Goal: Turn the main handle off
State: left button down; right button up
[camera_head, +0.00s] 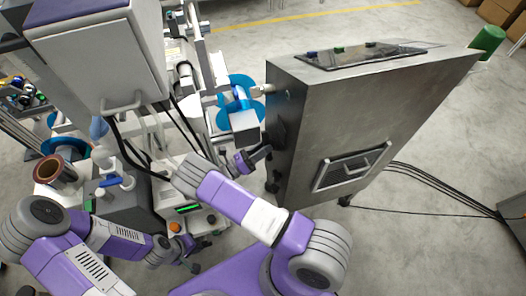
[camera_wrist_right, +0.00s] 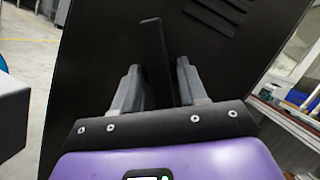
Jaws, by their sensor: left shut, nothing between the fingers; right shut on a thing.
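The main handle (camera_wrist_right: 153,48) is a black upright bar standing out from a dark panel in the right wrist view. My right gripper (camera_wrist_right: 158,72) has its grey fingers on either side of the bar and is shut on it. In the head view my right gripper (camera_head: 261,154) is at the dark left side of the big grey metal cabinet (camera_head: 350,110); the handle is hard to make out there. My left gripper (camera_head: 192,266) is low at the left, shut and empty, away from the handle and partly hard to make out.
A machine with blue reels (camera_head: 240,103) and a white-purple box (camera_head: 95,50) stands left of the cabinet. A control box with an orange button (camera_head: 175,227) is below. Black cables (camera_head: 430,180) cross the floor at right. A green cylinder (camera_head: 487,42) is at the cabinet's far end.

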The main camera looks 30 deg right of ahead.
jog(key=shift+w+m+g+b, duration=0.15)
jog(key=shift+m+g, duration=0.7)
jog(key=shift+m, duration=0.9)
jog(key=shift+m+g+b, duration=0.15)
jog(key=shift+m+g, duration=0.65)
jog(key=shift+m, duration=0.9)
jog(key=shift+w+m+g+b, duration=0.15)
jog(key=shift+m+g, duration=0.7)
jog(key=shift+m, duration=0.9)
jog(key=o, duration=0.7)
jog(key=shift+f, duration=0.1)
jog(key=v, duration=0.7)
jog(key=shift+a+f, duration=0.15)
jog(key=shift+a, duration=0.05)
